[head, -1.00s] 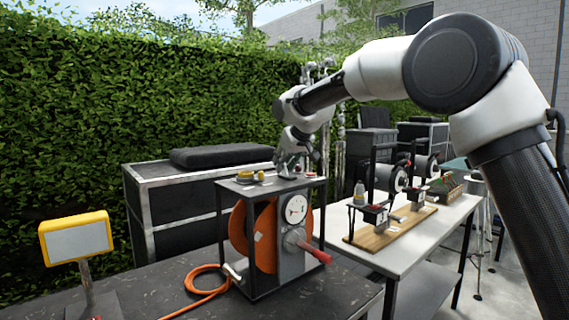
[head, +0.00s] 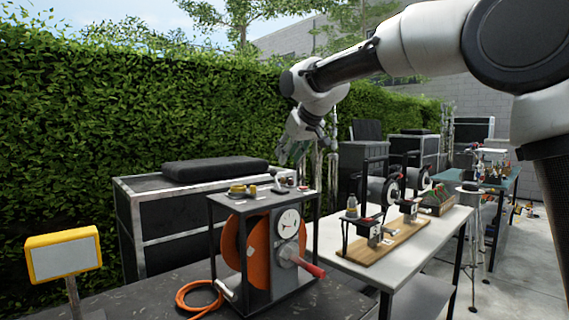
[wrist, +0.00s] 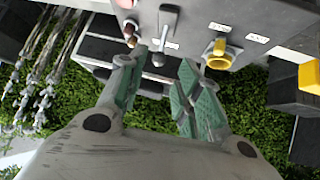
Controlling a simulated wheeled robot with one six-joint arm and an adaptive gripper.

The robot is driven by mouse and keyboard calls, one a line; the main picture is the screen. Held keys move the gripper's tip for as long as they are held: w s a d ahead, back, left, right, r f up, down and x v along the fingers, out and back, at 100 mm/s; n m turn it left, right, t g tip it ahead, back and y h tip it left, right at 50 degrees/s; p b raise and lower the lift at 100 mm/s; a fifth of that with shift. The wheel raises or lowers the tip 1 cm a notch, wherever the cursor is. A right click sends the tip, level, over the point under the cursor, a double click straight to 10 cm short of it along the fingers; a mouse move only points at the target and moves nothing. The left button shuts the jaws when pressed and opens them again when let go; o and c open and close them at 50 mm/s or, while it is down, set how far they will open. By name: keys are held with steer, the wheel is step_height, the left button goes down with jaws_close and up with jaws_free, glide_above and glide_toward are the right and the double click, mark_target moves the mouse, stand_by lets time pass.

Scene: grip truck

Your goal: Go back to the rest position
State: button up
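My gripper (head: 293,152) hangs in the air above and behind the top of the hose-reel stand (head: 262,202) in the head view. In the wrist view my gripper (wrist: 158,88) has its two green-padded fingers spread apart, with nothing between them. The stand's top panel, with a grey lever (wrist: 168,28) and a yellow valve knob (wrist: 219,54), lies beyond the fingertips. The fingers appear clear of the panel.
The stand holds an orange reel (head: 232,245) and a gauge (head: 288,223) on a dark table. A white table (head: 340,240) with a wooden board (head: 385,243) is at right. A yellow-framed sign (head: 63,255) is at left. A hedge (head: 120,120) runs behind.

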steer(key=shift+s+d+r, duration=0.15)
steer(key=shift+s+r, duration=0.05)
steer(key=shift+f, duration=0.1)
steer(key=s+d+f+g+h, duration=0.2)
steer(key=s+d+f, duration=0.25)
steer(key=f, duration=0.45)
steer(key=s+d+f+m+h, duration=0.1)
steer(key=s+d+f+m, duration=0.1)
steer(key=s+d, duration=0.9)
steer(key=s+d+f+m+g, duration=0.1)
steer(key=s+d+f, duration=0.3)
steer(key=s+d, duration=0.7)
steer(key=s+d+f+m+h, duration=0.1)
steer(key=s+d+f+m, duration=0.2)
steer(key=s+d, duration=0.9)
steer(key=shift+d+m+g+h, duration=0.3)
steer(key=shift+d+m, duration=0.1)
steer(key=shift+m, duration=0.2)
